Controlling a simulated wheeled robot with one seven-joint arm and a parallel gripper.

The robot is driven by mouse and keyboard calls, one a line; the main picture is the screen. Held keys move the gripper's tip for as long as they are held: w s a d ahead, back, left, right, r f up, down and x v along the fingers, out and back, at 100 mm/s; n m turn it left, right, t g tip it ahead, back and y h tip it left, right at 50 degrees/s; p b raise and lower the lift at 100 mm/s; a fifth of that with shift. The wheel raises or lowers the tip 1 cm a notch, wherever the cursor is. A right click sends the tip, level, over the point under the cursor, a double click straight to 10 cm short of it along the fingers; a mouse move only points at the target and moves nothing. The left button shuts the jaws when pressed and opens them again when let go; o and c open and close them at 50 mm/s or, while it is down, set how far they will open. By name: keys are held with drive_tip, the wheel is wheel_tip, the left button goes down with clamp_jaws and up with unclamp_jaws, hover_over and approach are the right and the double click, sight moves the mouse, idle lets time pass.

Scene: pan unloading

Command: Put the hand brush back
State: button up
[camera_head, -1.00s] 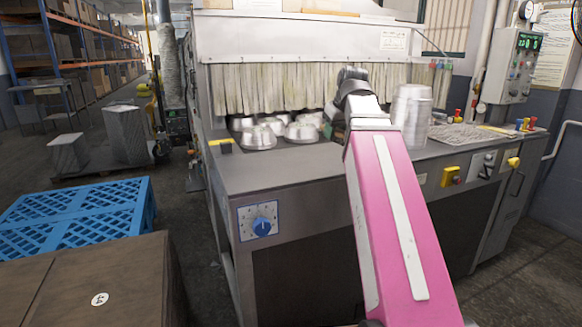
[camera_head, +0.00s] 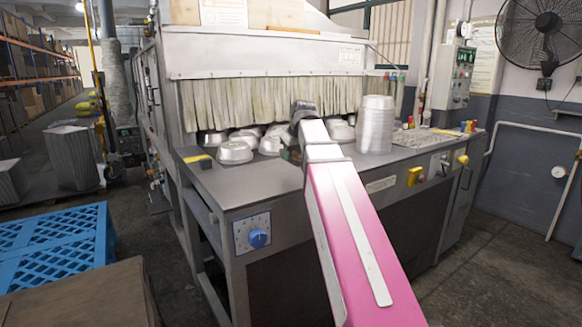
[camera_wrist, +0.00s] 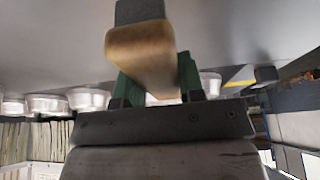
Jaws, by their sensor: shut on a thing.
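The hand brush (camera_wrist: 140,45) shows in the wrist view as a pale wooden piece with a dark grey part at its far end. My gripper (camera_wrist: 156,80) has its green fingers on both sides of the wood and is shut on it. In the head view my pink and white arm reaches over the machine's metal table (camera_head: 240,185), and its wrist hides most of the gripper and the brush. I cannot tell from the pictures whether the brush touches the table.
Several metal pans (camera_head: 235,152) stand before the strip curtain (camera_head: 265,108); some also show in the wrist view (camera_wrist: 88,99). A tall pan stack (camera_head: 376,125) stands right of my wrist. A grey mesh surface (camera_head: 420,138) lies further right. The front left tabletop is clear.

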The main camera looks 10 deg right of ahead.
sight(291, 174)
drive_tip(key=shift+w+a+f, duration=0.1)
drive_tip(key=shift+w+f, duration=0.25)
drive_tip(key=shift+w, duration=0.15)
drive_tip(key=shift+f, duration=2)
drive_tip(key=shift+f, duration=0.1)
drive_tip(key=o, duration=0.9)
drive_tip(key=v, duration=1.2)
drive_tip(key=shift+s, duration=0.1)
